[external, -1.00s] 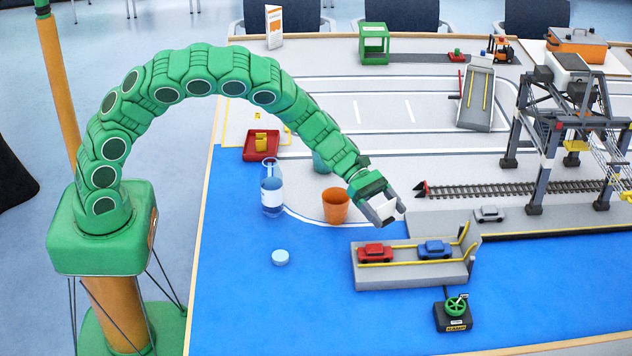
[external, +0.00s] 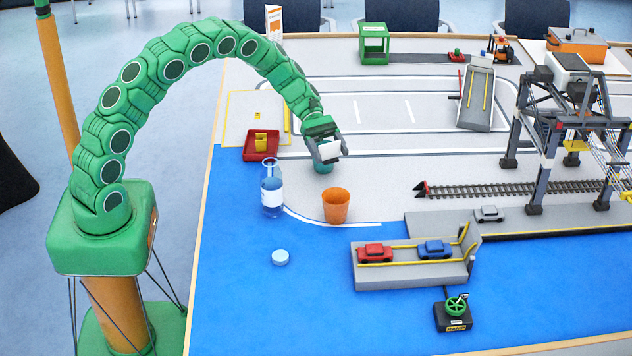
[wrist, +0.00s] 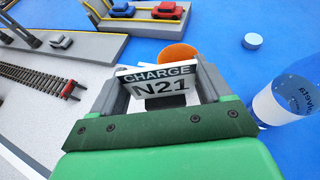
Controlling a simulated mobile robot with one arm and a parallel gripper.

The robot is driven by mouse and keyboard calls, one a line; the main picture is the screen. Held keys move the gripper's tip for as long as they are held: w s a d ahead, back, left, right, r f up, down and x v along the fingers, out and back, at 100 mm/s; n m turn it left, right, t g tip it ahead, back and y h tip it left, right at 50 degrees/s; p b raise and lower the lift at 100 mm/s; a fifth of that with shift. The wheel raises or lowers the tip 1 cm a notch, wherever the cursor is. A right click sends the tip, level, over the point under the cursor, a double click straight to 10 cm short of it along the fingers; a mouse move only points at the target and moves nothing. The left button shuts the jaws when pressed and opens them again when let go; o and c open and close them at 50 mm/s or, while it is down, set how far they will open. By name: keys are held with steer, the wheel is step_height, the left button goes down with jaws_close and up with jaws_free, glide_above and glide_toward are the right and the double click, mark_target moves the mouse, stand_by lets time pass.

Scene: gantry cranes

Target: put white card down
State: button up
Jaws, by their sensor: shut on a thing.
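My gripper (external: 328,153) is shut on a white card (wrist: 158,84) and holds it above the table. In the wrist view the card sits between the two grey fingers and reads "CHARGE N21". In the external view the card (external: 330,150) shows as a small white patch at the fingers. I cannot tell from these views how high the card is above the surface.
An orange cup (external: 336,206) and a clear bottle (external: 272,192) stand close by in front. A red tray (external: 261,147) with a yellow piece lies to the left. The crane (external: 565,110) stands at the right. The grey area right of the gripper is clear.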

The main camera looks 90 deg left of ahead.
steer(key=w+a+f, duration=0.3)
steer(key=w+f, duration=0.2)
steer(key=w, duration=0.4)
glide_above(371, 187)
steer(key=shift+s+f, duration=0.15)
steer(key=shift+f, duration=0.95)
steer(key=shift+s+f, duration=0.15)
steer(key=shift+f, duration=0.9)
steer(key=shift+w+a+f, duration=0.1)
steer(key=shift+w+f, duration=0.1)
steer(key=shift+f, duration=1.6)
steer(key=shift+f, duration=0.1)
steer(key=o, duration=1)
steer(key=shift+c, duration=0.2)
